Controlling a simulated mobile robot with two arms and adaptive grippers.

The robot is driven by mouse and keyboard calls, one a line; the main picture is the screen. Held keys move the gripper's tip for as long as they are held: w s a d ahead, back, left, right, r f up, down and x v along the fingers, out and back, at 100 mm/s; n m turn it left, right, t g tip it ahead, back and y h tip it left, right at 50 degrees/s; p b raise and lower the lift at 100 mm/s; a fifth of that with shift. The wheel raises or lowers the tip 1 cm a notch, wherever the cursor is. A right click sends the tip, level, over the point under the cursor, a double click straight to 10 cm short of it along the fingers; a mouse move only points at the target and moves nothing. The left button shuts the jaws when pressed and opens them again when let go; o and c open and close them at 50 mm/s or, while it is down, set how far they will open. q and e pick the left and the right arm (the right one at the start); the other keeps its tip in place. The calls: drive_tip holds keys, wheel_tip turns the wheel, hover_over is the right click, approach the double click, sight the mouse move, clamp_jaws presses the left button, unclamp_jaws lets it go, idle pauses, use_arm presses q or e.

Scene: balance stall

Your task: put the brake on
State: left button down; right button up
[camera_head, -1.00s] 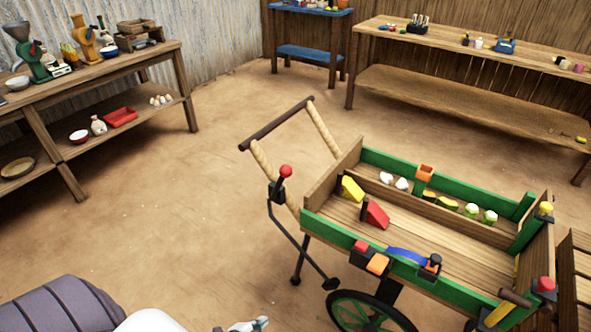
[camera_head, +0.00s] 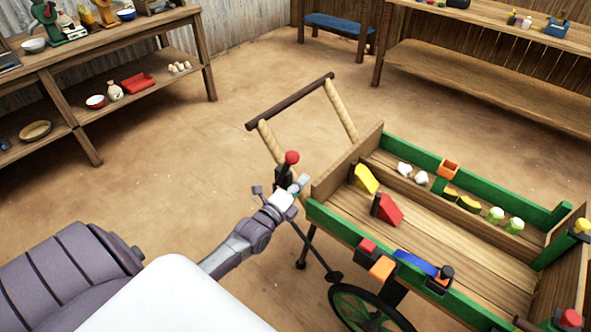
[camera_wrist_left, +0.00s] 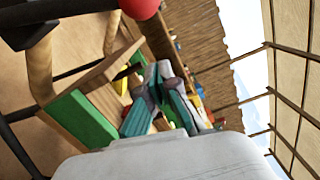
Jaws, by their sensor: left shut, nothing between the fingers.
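The brake lever with its red knob (camera_head: 292,157) stands at the handle end of the green and wooden cart (camera_head: 330,222). A dark rod runs from the lever's base down toward the wheel (camera_head: 362,310). My left gripper (camera_head: 301,184) is shut and empty, close below the red knob and in front of part of the lever. I cannot tell whether it touches the lever. In the left wrist view the shut fingers (camera_wrist_left: 160,92) point toward the cart, and the red knob (camera_wrist_left: 139,8) is at the top edge. My right gripper is not in view.
The cart's push bar (camera_head: 290,102) rises behind the lever. The cart bed holds a yellow wedge (camera_head: 365,178), a red wedge (camera_head: 388,209) and several small items. A wooden table (camera_head: 120,60) stands at the left. The dirt floor between them is clear.

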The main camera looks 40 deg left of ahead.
use_arm(q)
drive_tip(key=a, duration=0.1)
drive_tip(key=w+a, duration=0.2)
drive_tip(key=shift+w+a+r, duration=0.1)
drive_tip(key=shift+a+r, duration=0.3)
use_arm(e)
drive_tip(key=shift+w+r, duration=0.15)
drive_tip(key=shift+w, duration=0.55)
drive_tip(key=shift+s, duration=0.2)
use_arm(q)
drive_tip(key=shift+r, duration=0.15)
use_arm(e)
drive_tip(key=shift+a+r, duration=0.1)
